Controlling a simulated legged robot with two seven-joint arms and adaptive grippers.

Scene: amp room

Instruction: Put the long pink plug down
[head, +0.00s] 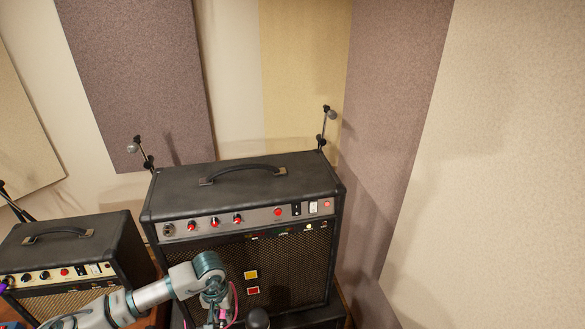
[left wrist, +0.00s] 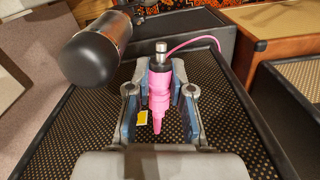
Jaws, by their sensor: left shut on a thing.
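The long pink plug (left wrist: 160,95) is in the left wrist view, with a dark collar, a metal tip at its upper end and a pink cable (left wrist: 205,39). My left gripper (left wrist: 161,82) is shut on it, one finger on each side of its body. In the head view my left gripper (head: 215,298) is low in the middle, in front of the large black amp's grille (head: 290,262). Only a bit of pink plug and its cable show there. My right gripper is in neither view.
A dark cylinder with a rounded end (left wrist: 92,58) is close beside the gripper. The large amp has a handle (head: 243,173) on top and red knobs along its panel. A smaller amp (head: 70,250) stands left. Two microphones (head: 132,148) (head: 331,114) stand behind the large amp.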

